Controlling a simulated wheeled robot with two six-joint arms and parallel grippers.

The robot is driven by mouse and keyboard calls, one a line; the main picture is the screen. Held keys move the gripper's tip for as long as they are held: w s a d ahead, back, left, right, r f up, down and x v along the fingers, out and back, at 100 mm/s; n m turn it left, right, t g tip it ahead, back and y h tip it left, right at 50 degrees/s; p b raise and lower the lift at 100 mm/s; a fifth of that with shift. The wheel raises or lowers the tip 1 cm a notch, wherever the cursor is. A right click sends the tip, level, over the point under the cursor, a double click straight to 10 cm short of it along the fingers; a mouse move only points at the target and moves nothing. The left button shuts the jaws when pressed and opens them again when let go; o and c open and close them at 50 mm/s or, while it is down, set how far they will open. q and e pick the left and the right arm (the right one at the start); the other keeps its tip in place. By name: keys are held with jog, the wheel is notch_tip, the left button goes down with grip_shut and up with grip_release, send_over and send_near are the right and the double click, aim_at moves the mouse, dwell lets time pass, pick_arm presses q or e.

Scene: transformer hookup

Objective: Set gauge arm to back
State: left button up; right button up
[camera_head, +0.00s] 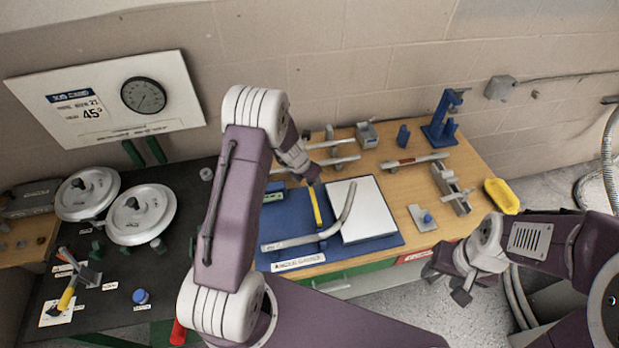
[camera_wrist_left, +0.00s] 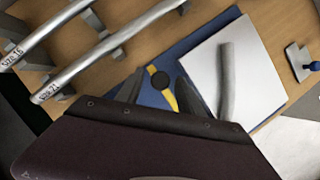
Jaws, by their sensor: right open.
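The yellow gauge arm (camera_head: 316,207) lies over the blue mat (camera_head: 390,243), between a small teal box and a bent grey pipe. In the left wrist view the yellow arm (camera_wrist_left: 169,98) runs from a round black knob (camera_wrist_left: 159,77). My left gripper (camera_head: 312,178) is at the far end of the yellow arm. In the left wrist view its dark fingers (camera_wrist_left: 160,90) stand apart, one on each side of the arm; I cannot tell whether they touch it. My right gripper (camera_head: 446,284) is open and empty, off the front edge of the wooden bench.
The bent pipe (camera_head: 318,236) and a white sheet (camera_head: 367,212) lie right of the yellow arm. Metal bars on supports (camera_head: 330,162) stand behind. Two white discs (camera_head: 141,214) sit on the dark left bench.

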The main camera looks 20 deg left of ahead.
pick_arm(q)
jog(key=p+v, duration=0.3)
jog(key=v, duration=0.6)
dwell(0.4)
